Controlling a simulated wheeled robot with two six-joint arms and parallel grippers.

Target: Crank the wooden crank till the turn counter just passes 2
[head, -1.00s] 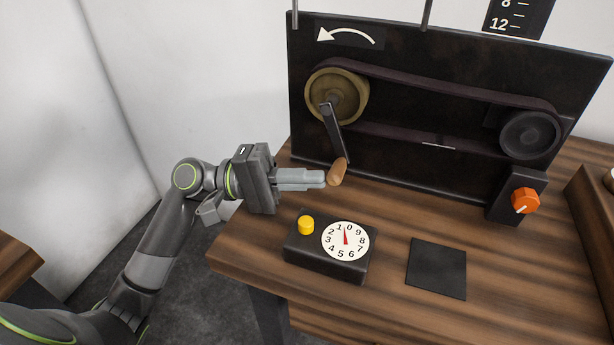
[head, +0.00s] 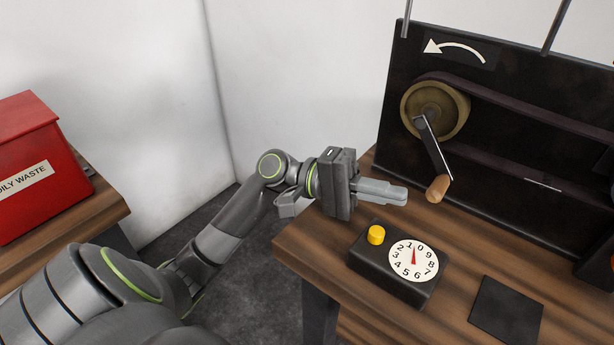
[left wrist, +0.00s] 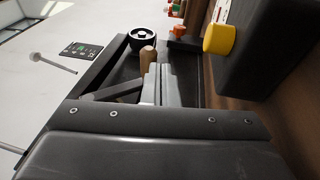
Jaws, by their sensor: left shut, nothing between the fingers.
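The wooden crank handle (head: 438,188) sits at the lower end of a dark crank arm (head: 432,146) on the brass-coloured pulley (head: 450,100). The arm hangs down and slightly right. My left gripper (head: 405,196) is shut and empty, its tips just left of the handle with a small gap in the head view. In the left wrist view the handle (left wrist: 147,60) stands beside my closed fingers (left wrist: 160,85); contact is not clear there. The turn counter (head: 414,261) is a white dial with a red pointer near the top, between 1 and 0. My right gripper is not in view.
A yellow button (head: 376,235) sits on the counter box. A white arrow (head: 455,50) curves leftward on the black panel. A dark square pad (head: 506,310) lies right of the counter. A red waste bin (head: 38,165) stands on another table at left.

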